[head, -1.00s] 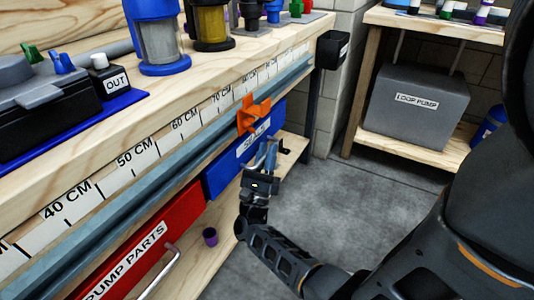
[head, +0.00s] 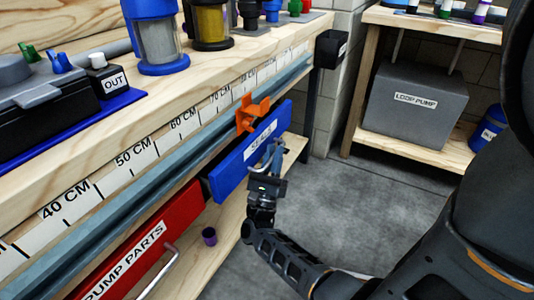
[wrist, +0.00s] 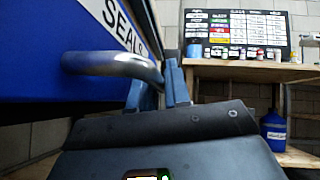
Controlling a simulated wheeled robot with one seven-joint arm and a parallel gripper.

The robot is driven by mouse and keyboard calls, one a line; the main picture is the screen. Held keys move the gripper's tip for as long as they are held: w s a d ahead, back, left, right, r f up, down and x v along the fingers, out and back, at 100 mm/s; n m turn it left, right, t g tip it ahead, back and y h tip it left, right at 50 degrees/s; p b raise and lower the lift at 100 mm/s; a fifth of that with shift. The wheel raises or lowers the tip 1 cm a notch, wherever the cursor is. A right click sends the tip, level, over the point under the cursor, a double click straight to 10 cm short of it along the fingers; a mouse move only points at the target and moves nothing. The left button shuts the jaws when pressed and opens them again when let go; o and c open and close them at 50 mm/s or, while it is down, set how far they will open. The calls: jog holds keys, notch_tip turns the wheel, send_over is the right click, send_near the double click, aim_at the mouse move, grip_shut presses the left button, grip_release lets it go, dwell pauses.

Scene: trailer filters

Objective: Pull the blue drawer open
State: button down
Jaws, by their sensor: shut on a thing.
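The blue drawer (head: 236,170), with a white label, hangs under the workbench and stands partly out, its dark side showing at its left end. In the wrist view its blue front (wrist: 50,50) fills the left, with the label "SEALS". Its metal bar handle (wrist: 110,65) runs to my gripper's fingers. My gripper (head: 270,160) is at the front of the drawer, shut on the handle. In the wrist view my gripper (wrist: 174,85) covers the handle's far end.
The red "PUMP PARTS" drawer (head: 138,252) is left of the blue one. An orange bracket (head: 252,113) sits on the rail above. A small purple cup (head: 209,236) stands on the lower shelf. Grey floor (head: 350,200) lies open to the right.

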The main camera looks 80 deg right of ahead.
jog(key=s+a+b, duration=0.1)
jog(key=s+a, duration=0.1)
jog(key=s, duration=0.8)
jog(key=s+a+b, duration=0.1)
jog(key=s+a, duration=0.2)
jog(key=s, duration=0.8)
jog(key=shift+f, duration=0.1)
jog(key=c, duration=1.2)
grip_release()
jog(key=shift+a, duration=0.1)
jog(key=v, duration=0.7)
jog(key=shift+a+f, duration=0.2)
jog(key=shift+a, duration=0.05)
